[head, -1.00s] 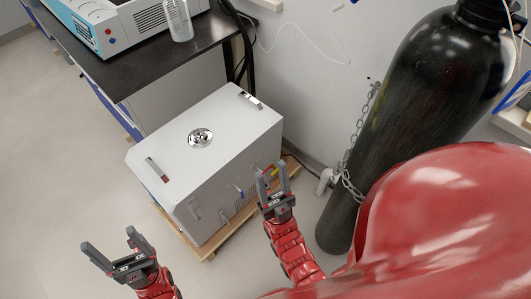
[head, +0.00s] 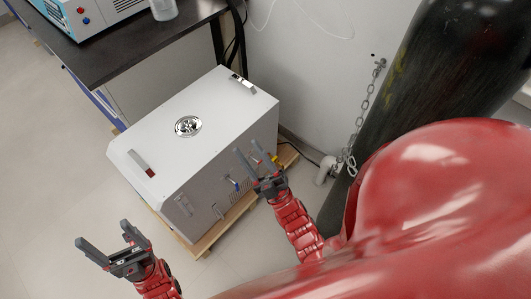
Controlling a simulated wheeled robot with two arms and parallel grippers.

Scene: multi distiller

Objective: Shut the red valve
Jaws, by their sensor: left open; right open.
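A blue-handled valve (head: 234,184) is in plain view, and a small yellow fitting (head: 275,158) shows just beyond my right gripper. I cannot make out a red valve for certain on that face; my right gripper covers part of it. My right gripper (head: 249,148) is open and empty, in front of the distiller's right part. My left gripper (head: 105,235) is open and empty, over the floor to the left of the distiller's front.
The distiller sits on a wooden pallet (head: 204,244). A dark-topped bench (head: 120,50) stands behind it. A black gas cylinder (head: 440,80) with a chain (head: 367,100) stands at the right, by the wall. The floor at the left is clear.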

